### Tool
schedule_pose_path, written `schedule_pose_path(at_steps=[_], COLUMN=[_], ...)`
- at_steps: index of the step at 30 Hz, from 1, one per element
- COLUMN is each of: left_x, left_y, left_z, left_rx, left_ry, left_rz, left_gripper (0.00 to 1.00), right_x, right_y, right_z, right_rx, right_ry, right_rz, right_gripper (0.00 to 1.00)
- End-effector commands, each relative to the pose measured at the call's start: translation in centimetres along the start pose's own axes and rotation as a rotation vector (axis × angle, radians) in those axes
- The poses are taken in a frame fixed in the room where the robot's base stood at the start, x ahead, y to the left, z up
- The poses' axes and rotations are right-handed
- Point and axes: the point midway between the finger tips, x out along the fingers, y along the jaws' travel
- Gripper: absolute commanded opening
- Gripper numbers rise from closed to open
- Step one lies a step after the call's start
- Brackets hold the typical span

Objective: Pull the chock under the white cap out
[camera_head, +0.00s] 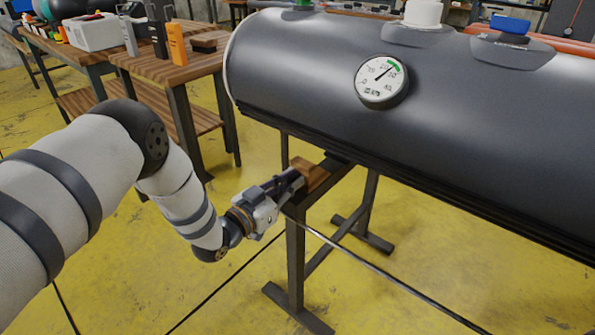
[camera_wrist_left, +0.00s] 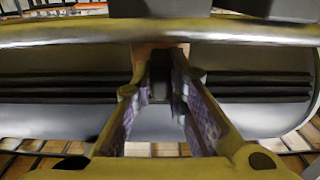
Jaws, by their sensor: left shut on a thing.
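The white cap (camera_head: 422,13) stands on top of the dark grey tube (camera_head: 300,60), cut by the upper picture edge. A brown wooden chock (camera_head: 312,172) sits on the dark stand under the tube, near its left end. My left gripper (camera_head: 296,183) reaches in from the left and is shut on the chock at its near end. In the left wrist view the fingers (camera_wrist_left: 160,95) point to an orange-brown surface of the chock (camera_wrist_left: 143,47). The chock's far part is hidden. My right gripper is not in view.
A round gauge (camera_head: 381,81) is on the tube's side. A green cap (camera_head: 303,4) and a blue cap (camera_head: 502,26) are also on top. The stand's legs (camera_head: 296,255) are close to the gripper. A wooden table (camera_head: 180,68) is behind at left.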

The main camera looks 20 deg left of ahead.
Motion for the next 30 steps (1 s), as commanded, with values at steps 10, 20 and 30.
schedule_pose_path(at_steps=[10, 20, 30], left_x=[-0.2, -0.8, -9.3], left_y=[0.0, 0.0, -0.1], left_z=[0.4, 0.3, 0.4], left_rx=[-0.002, -0.001, -0.003], left_ry=[-0.006, -0.004, -0.007], left_rz=[0.001, 0.001, -0.002], left_gripper=[0.33, 0.33, 0.33], right_x=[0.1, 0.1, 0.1], right_y=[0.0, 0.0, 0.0], right_z=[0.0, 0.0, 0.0], right_rx=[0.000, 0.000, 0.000], right_ry=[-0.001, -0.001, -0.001], right_rz=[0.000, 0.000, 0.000], right_gripper=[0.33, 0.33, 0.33])
